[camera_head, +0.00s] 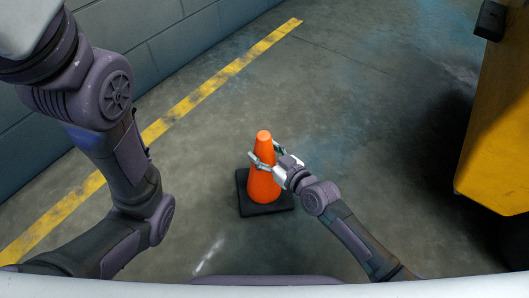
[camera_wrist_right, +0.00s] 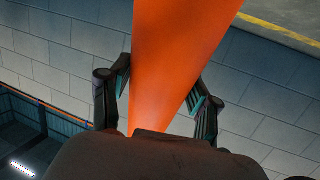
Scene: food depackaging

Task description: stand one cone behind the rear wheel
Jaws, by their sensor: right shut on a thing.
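An orange cone (camera_head: 263,186) with a square black base stands upright at the middle of the head view. Its base is on the floor or very close above it; I cannot tell which. My right gripper (camera_head: 265,154) is shut on the cone's upper body, with a finger on either side. In the right wrist view, the cone (camera_wrist_right: 183,45) fills the space between the fingers of the right gripper (camera_wrist_right: 170,88). My left arm is folded at the left, and its gripper is out of view. I cannot clearly make out the rear wheel; a dark shape lies under the yellow vehicle.
The yellow vehicle body (camera_head: 495,135) stands at the right edge, with dark shadow beside it. A worn yellow line (camera_head: 215,82) runs along the floor near a grey block wall (camera_head: 150,50). The concrete floor (camera_head: 375,130) between cone and vehicle is clear.

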